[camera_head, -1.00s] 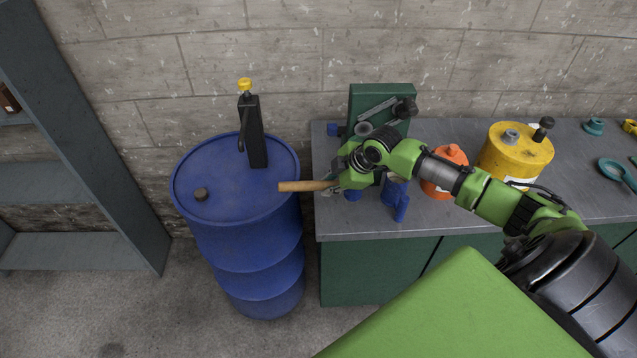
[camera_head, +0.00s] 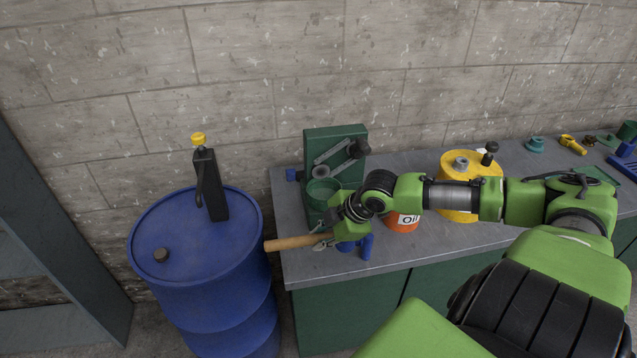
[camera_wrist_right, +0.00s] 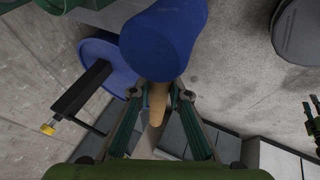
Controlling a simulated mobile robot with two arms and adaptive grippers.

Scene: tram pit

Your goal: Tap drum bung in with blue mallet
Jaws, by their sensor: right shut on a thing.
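The drum also shows in the wrist view (camera_wrist_right: 100,52). My right gripper (camera_head: 330,238) is shut on the wooden handle of the blue mallet (camera_head: 297,242). The handle's end points left toward the drum's rim. In the wrist view the large blue mallet head (camera_wrist_right: 165,40) shows beyond the fingers (camera_wrist_right: 157,95). The gripper is to the right of the drum, apart from the bung. My left gripper is not seen.
A black pump with a yellow cap (camera_head: 212,185) stands on the drum top near the wall. The grey bench (camera_head: 420,250) holds a green box with tools (camera_head: 335,150), an orange oil can (camera_head: 403,222) and a yellow can (camera_head: 470,170). Grey shelving (camera_head: 60,280) stands at the left.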

